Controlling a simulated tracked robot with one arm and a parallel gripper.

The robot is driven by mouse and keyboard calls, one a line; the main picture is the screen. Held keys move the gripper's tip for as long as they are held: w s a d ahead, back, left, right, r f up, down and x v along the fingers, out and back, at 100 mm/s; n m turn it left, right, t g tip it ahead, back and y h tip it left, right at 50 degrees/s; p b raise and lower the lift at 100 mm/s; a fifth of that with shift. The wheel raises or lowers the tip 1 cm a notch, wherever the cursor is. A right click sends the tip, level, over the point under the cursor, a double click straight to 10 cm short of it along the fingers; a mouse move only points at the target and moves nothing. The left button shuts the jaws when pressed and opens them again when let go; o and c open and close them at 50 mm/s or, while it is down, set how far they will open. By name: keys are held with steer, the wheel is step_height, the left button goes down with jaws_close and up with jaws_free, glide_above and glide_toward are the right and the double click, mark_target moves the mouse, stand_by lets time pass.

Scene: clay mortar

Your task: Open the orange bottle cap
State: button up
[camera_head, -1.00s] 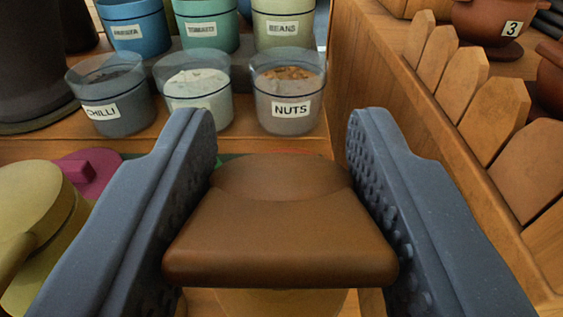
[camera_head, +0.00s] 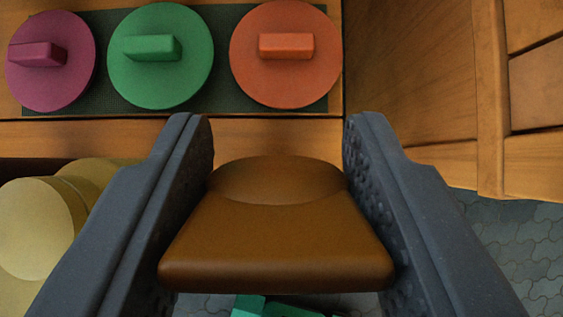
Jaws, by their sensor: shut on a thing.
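The orange cap (camera_head: 285,55) is a round lid with a raised bar handle, lying flat at the top of the view. My gripper (camera_head: 276,130) points toward it from below in the picture, with a gap of bare wood between the fingertips and the cap. Its two grey fingers are shut on a smooth brown block (camera_head: 275,235), which touches both sides. The block's lower side is hidden. No finger touches the orange cap.
A green lid (camera_head: 160,58) and a purple lid (camera_head: 50,60) lie left of the orange one on a dark mat (camera_head: 105,105). A wooden panel (camera_head: 410,70) stands at the right. Yellowish round vessels (camera_head: 40,225) are at the left. A teal object shows at the bottom.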

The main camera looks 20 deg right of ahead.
steer(key=shift+w+a+f+g+h+p, duration=0.1)
steer(key=shift+w+g+h+p, duration=0.15)
steer(key=shift+g+p, duration=0.4)
steer(key=shift+w+a+g+h+p, duration=0.1)
steer(key=shift+w+g+h+p, duration=0.1)
steer(key=shift+g+p, duration=0.45)
steer(key=shift+w+a+f+g+h, duration=0.1)
steer(key=shift+w+f+g+h, duration=0.05)
steer(key=shift+g, duration=0.45)
steer(key=shift+w+a+f+g+h, duration=0.1)
steer(key=shift+w+g, duration=0.05)
steer(key=shift+g, duration=0.45)
steer(key=shift+f+g+p, duration=0.15)
steer(key=shift+g+p, duration=0.15)
steer(key=o, duration=0.6)
steer(key=shift+w, duration=0.1)
steer(key=shift+o, duration=0.2)
step_height(320, 180, up, 14)
steer(key=b, duration=0.2)
glide_above(277, 227)
steer(key=shift+f, duration=0.15)
